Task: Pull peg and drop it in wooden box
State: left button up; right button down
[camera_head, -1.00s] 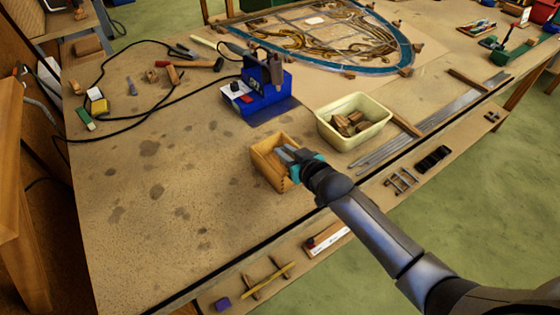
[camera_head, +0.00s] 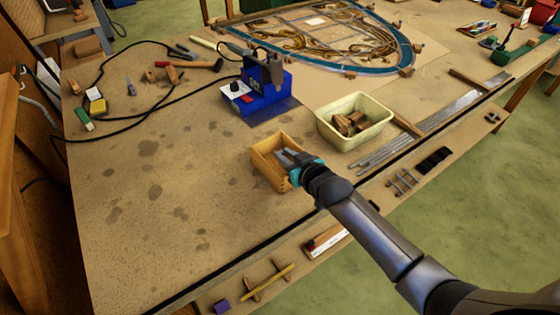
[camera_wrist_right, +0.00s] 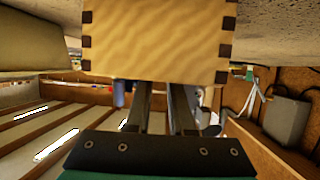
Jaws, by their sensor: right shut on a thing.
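The open wooden box (camera_head: 264,176) stands on the workbench with dark joints at its corners. My right gripper (camera_head: 283,157) reaches in over its right side, with the fingertips inside or just above the opening. In the right wrist view the box wall (camera_wrist_right: 158,40) fills the top middle and hides the fingertips. The fingers (camera_wrist_right: 161,105) run up behind that wall with a gap between them. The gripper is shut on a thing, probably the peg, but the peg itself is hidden. My left gripper is not in view.
A cream tub (camera_head: 350,143) with several wooden blocks stands right of the box. A blue soldering station (camera_head: 262,92) with a cable is behind it. The leaded panel (camera_head: 325,35) lies at the back, with wooden pieces around its rim.

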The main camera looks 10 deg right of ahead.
jog(key=shift+f, duration=0.15)
jog(key=c, duration=0.7)
grip_release()
jog(key=p+v, duration=0.2)
jog(key=v, duration=1.3)
